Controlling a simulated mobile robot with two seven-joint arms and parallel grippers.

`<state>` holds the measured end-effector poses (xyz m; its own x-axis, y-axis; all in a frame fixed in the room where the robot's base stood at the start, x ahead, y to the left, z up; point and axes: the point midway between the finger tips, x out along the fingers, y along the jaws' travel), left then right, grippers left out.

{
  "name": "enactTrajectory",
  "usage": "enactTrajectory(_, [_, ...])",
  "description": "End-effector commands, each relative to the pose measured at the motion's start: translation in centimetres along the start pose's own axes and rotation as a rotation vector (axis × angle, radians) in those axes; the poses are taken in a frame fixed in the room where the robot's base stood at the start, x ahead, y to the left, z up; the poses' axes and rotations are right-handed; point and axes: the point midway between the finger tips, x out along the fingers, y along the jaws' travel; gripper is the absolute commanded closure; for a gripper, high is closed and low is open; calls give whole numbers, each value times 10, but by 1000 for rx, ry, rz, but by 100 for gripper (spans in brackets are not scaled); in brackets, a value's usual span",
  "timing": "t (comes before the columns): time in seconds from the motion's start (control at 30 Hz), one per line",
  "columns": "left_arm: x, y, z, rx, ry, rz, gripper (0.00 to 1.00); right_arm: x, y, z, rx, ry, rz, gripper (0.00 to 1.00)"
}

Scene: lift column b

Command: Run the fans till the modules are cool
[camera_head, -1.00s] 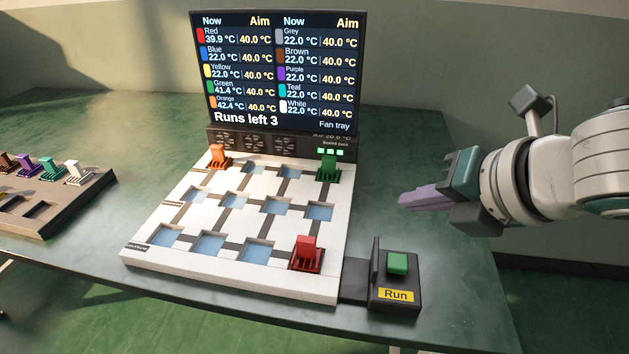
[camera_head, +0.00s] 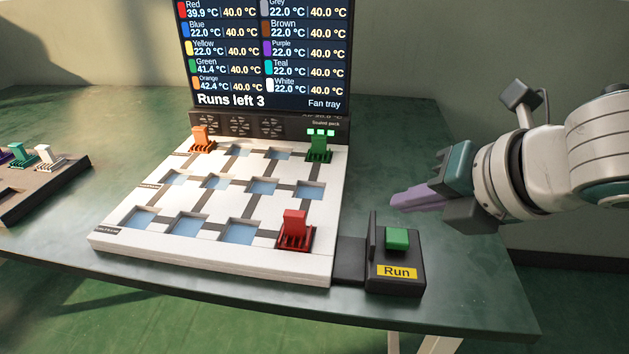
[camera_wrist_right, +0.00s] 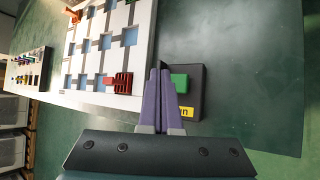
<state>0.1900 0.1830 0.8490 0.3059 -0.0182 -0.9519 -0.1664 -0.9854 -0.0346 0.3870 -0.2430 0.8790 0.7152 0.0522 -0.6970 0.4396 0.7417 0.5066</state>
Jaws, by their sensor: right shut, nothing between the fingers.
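The white fan tray board (camera_head: 200,262) lies on the table with square blue-bottomed pockets. An orange module (camera_head: 202,138) sits at its back left, a green module (camera_head: 319,147) at its back right and a red module (camera_head: 295,228) at its front right. The screen (camera_head: 265,55) reads red 39.9, green 41.4, orange 42.4 and the rest I can read 22.0, aim 40.0, "Runs left 3". The green Run button (camera_head: 397,239) is on a dark box right of the board. My right gripper (camera_head: 397,203) is shut and empty, above and behind the Run box. My left gripper is not in view.
A dark rack (camera_head: 55,187) with teal, white and other modules stands at the left. Three fans (camera_head: 240,126) line the back of the board under the screen. The table (camera_head: 400,130) is bare behind the Run box.

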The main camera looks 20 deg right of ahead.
Motion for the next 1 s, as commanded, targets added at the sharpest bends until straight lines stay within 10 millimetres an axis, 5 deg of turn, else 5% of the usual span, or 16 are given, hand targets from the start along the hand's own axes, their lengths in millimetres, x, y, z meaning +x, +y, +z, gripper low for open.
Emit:
enactTrajectory(0.23, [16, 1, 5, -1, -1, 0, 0, 18, -13, -13, 1, 0, -1, 100])
enactTrajectory(1.0, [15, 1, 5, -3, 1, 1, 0, 19, -13, -13, 1, 0, 0, 100])
